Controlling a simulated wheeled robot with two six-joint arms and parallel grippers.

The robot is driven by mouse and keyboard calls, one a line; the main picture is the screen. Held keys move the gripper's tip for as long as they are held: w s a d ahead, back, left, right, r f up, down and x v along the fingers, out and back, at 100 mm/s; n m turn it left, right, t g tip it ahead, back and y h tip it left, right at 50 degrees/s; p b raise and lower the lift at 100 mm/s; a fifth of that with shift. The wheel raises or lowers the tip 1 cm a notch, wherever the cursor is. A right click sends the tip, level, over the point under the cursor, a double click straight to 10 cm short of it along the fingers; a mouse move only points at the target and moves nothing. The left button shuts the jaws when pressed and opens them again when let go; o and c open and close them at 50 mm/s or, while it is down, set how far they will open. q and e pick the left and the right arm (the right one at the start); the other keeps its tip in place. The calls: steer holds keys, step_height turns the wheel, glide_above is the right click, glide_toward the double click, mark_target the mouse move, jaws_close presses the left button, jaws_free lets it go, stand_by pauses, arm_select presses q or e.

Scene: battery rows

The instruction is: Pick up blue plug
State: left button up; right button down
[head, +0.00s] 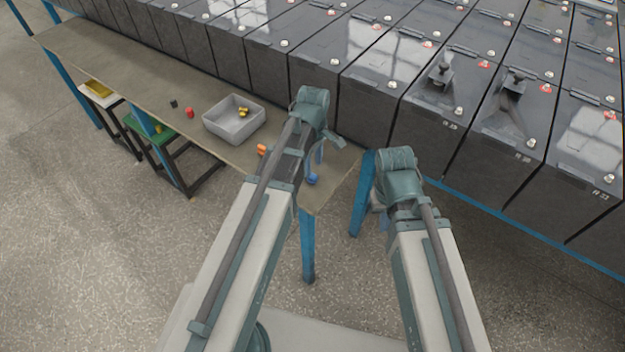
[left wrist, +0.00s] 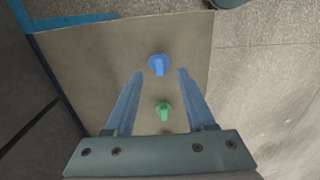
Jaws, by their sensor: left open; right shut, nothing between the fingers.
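The blue plug (left wrist: 159,65) stands on the brown bench top in the left wrist view, between the tips of my left gripper (left wrist: 160,73). In the head view the blue plug (head: 312,179) is near the bench's right end, just below my left gripper (head: 319,158). That gripper is open and holds nothing; the exact height gap is hard to judge. A green plug (left wrist: 163,111) lies nearer the gripper's palm in the left wrist view. My right gripper (head: 384,222) points down beyond the bench end, mostly hidden by its wrist; it is shut and empty.
A grey bin (head: 233,133) with yellow pieces in it stands on the bench (head: 95,62). Orange (head: 262,150), red (head: 190,113) and black (head: 173,104) plugs lie beside it. Rows of black batteries (head: 375,80) stand behind. Two stools (head: 150,133) stand at the left.

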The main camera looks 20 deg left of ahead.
mark_target(313, 174)
arm_select(q)
step_height(313, 174, down, 5)
steer(key=b, duration=0.4)
steer(key=shift+w+a+r, duration=0.1)
steer(key=shift+w+r, duration=0.05)
steer(key=shift+r, duration=0.05)
steer(key=shift+r, duration=0.1)
jaws_close()
